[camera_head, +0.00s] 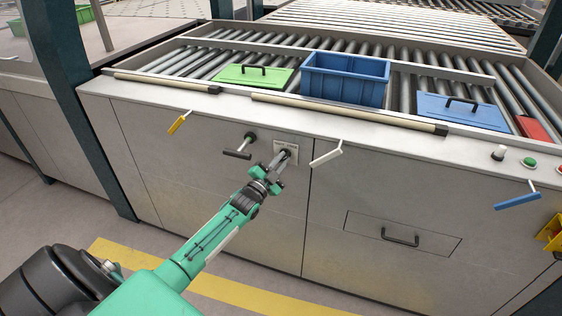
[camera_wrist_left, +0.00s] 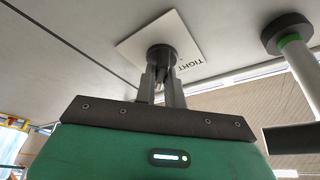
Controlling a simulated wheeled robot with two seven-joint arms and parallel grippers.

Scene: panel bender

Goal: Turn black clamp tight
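A white plate marked TIGHT (camera_wrist_left: 143,42) is on the machine's front panel, with a black round clamp (camera_wrist_left: 160,55) standing out from it. In the head view the plate (camera_head: 293,147) is in the upper middle of the panel, partly covered by my gripper. My left gripper (camera_head: 281,159) reaches the clamp from below. In the left wrist view its two fingers (camera_wrist_left: 161,88) lie close together, one on each side of the clamp's dark end, and look shut on it. The clamp's lower part is hidden between the fingers. My right gripper is not in view.
Left of the plate is a black-handled lever (camera_head: 237,154) with a green ring at its pivot. A white lever (camera_head: 327,156) is close on the right. A yellow lever (camera_head: 177,123) and a blue lever (camera_head: 517,200) stand further out. A drawer handle (camera_head: 400,238) sits lower right.

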